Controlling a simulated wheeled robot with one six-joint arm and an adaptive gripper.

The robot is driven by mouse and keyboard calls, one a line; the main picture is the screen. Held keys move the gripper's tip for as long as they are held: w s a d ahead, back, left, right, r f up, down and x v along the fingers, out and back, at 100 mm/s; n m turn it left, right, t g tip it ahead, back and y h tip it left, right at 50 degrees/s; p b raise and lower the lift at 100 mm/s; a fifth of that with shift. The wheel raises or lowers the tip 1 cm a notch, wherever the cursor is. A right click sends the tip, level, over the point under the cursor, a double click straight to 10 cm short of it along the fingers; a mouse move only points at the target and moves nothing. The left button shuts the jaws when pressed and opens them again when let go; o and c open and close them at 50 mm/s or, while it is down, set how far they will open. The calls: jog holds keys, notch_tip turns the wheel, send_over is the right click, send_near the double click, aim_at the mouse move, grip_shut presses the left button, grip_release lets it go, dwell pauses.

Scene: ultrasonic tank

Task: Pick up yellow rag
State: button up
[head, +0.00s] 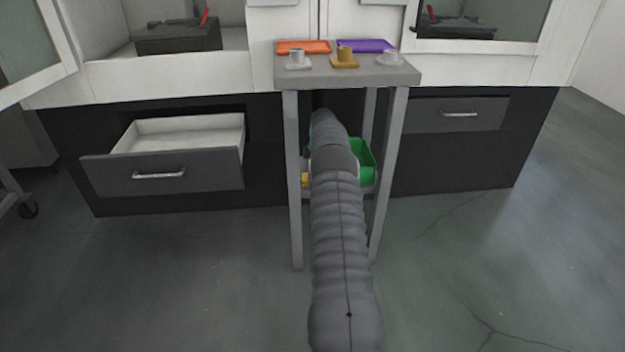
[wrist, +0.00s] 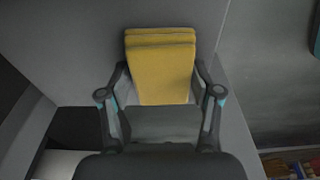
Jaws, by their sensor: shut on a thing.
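The yellow rag (wrist: 160,68) shows in the wrist view as a folded yellow cloth in front of a grey surface. My gripper (wrist: 160,80) has a finger on either side of the rag and is shut on it. In the head view my arm reaches to the small grey table, and it hides my gripper. A small yellow patch (head: 306,180) shows at the left of the arm on the lower shelf; I cannot tell if it is the rag.
The small table (head: 400,77) holds orange and purple trays (head: 303,47) and several small cups. A green bin (head: 366,160) stands on its lower shelf, right of my arm. An open drawer (head: 160,165) juts out at left. The floor in front is clear.

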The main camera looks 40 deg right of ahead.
jog(key=shift+r, duration=2.05)
jog(key=shift+s+a+b, duration=0.5)
jog(key=shift+s+a, duration=1.15)
jog(key=shift+s, duration=0.85)
jog(key=shift+s+a+b, duration=0.45)
jog(key=shift+s+a, duration=1.2)
jog(key=shift+s, duration=0.9)
jog(key=shift+s+a+b, duration=0.5)
jog(key=shift+s+a, duration=1.15)
jog(key=shift+s, duration=0.85)
